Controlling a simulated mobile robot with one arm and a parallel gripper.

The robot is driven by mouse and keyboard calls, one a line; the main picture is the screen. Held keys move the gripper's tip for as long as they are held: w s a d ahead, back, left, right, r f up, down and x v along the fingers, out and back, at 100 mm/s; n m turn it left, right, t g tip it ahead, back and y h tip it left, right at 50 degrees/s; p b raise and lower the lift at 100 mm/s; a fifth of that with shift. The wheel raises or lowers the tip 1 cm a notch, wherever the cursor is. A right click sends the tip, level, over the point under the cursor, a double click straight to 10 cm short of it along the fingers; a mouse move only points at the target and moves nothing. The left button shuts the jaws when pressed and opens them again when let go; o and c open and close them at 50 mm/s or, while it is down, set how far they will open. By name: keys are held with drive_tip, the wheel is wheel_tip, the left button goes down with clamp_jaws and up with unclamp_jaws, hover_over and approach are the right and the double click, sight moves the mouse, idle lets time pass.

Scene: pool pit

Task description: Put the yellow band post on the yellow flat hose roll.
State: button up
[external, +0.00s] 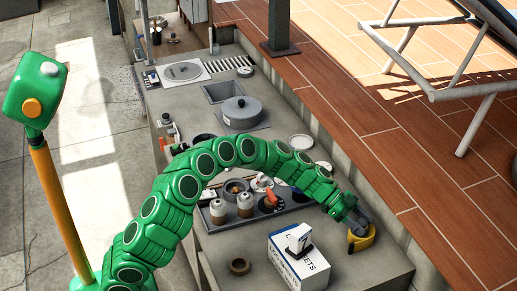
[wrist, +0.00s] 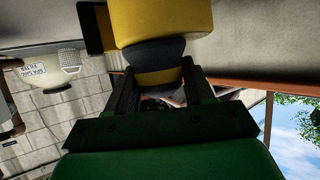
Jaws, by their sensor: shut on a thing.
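The yellow flat hose roll (external: 364,241) lies on the grey counter near its right edge in the external view. It also shows large and close at the top of the wrist view (wrist: 165,18). My gripper (external: 356,219) is right above the roll. In the wrist view my gripper's (wrist: 158,82) two dark fingers are shut on the band post (wrist: 158,77), dark with a yellow band. The post's dark end meets the roll in that picture; I cannot tell whether they touch or a small gap remains. The post is mostly hidden by the fingers in the external view.
A white box (external: 287,266) with a white object on top stands left of the roll. A brown ring (external: 240,266) lies on the counter. A tray with jars (external: 245,205) and a grey lidded pot (external: 240,113) are farther back. Bare counter (external: 385,272) lies in front of the roll.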

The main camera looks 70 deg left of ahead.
drive_tip(key=o, duration=1.3)
drive_tip(key=shift+r, duration=0.1)
drive_tip(key=v, duration=0.7)
drive_tip(key=shift+s+a, duration=0.1)
drive_tip(key=shift+a, duration=0.1)
